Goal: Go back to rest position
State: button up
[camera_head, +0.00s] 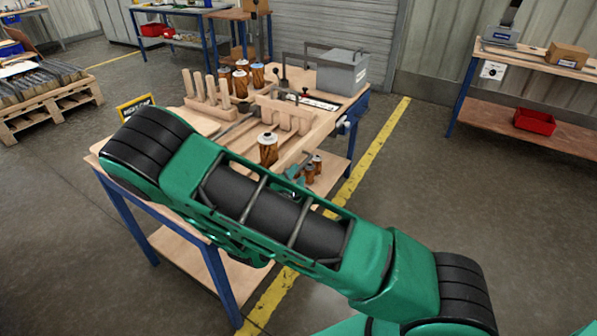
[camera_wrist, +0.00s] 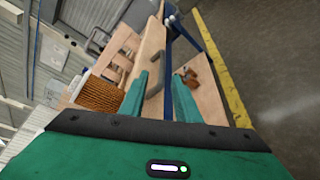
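My gripper (camera_wrist: 160,88) shows in the wrist view with its two teal fingers apart and nothing seen held between them. In the head view my green arm crosses the front of the workbench (camera_head: 187,211), and a small teal part of the gripper (camera_head: 294,172) shows behind it by the bench edge. A brown pleated cartridge (camera_head: 268,149) with a white top stands on the bench near that edge. In the wrist view a brown pleated cartridge (camera_wrist: 102,95) is left of the left finger, apart from it.
Several cartridges (camera_head: 241,84) stand at the back of the bench beside a wooden peg rack (camera_head: 206,98). A grey box (camera_head: 342,73) stands at its far right. Small brown cartridges (camera_head: 310,170) sit low beside the bench edge. Open floor lies right of the yellow line (camera_head: 377,151).

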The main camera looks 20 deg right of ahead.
jog(key=shift+s+a+r, duration=0.2)
jog(key=shift+s+a, duration=0.15)
jog(key=shift+s, duration=0.15)
jog(key=s+d+r+m+g, duration=0.3)
jog(key=s+d+m+g, duration=0.35)
jog(key=d+m, duration=0.2)
jog(key=s+d+r+m+g, duration=0.3)
jog(key=s+d+m+g, duration=0.2)
jog(key=s+d+m, duration=0.3)
jog(key=s+a+r+m+y, duration=0.2)
jog(key=s+r, duration=0.4)
jog(key=s, duration=0.5)
jog(key=s+a+r+m+y, duration=0.1)
jog(key=s+r+m+y, duration=0.4)
jog(key=s, duration=0.6)
jog(key=shift+s+a+r+g+y, duration=0.35)
jog(key=shift+s+r+g+y, duration=0.1)
jog(key=shift+r+y, duration=0.6)
jog(key=shift+f, duration=0.1)
